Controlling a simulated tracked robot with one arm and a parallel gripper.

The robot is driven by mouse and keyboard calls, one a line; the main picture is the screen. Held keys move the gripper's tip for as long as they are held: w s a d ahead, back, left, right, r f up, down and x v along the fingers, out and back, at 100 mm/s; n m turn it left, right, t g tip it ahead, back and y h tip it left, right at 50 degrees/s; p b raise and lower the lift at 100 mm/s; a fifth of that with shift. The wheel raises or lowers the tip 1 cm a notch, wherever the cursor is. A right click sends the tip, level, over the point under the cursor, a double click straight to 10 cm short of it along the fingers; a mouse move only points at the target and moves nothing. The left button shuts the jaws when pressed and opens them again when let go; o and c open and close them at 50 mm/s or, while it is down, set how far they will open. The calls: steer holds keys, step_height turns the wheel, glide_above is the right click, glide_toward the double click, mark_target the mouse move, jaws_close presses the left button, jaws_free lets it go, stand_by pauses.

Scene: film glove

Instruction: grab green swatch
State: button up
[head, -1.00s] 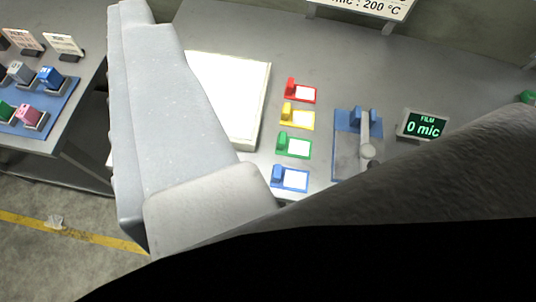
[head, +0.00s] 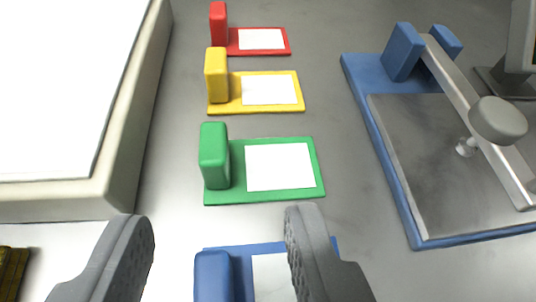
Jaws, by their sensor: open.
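The green swatch (head: 232,195) lies flat on the grey table in the middle of the head view. It has a white rectangle on its face and an upright green block (head: 214,157) at its left end. My gripper (head: 220,225) is open and empty at the bottom of the view. Its two fingers appear nearer the camera than the green swatch, one to the lower left and one to the lower right of the green block. The gap to the swatch cannot be judged exactly.
A blue swatch (head: 213,277) lies below, partly hidden by my right finger. Yellow (head: 217,75) and red (head: 218,24) swatches lie beyond the green one. A white panel (head: 60,90) stands left. A blue-based press (head: 400,190) with a lever stands right.

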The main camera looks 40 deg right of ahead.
mark_target(212, 146)
steer(key=x, duration=0.6)
steer(key=shift+w+d+f+b, duration=0.15)
steer(key=shift+w+d+f, duration=0.15)
steer(key=shift+w+f, duration=0.5)
steer(key=shift+w+d+f+b, duration=0.15)
steer(key=shift+w+d+f, duration=0.2)
steer(key=shift+w+f, duration=0.4)
steer(key=shift+w+d, duration=0.2)
steer(key=shift+w, duration=0.2)
jaws_close()
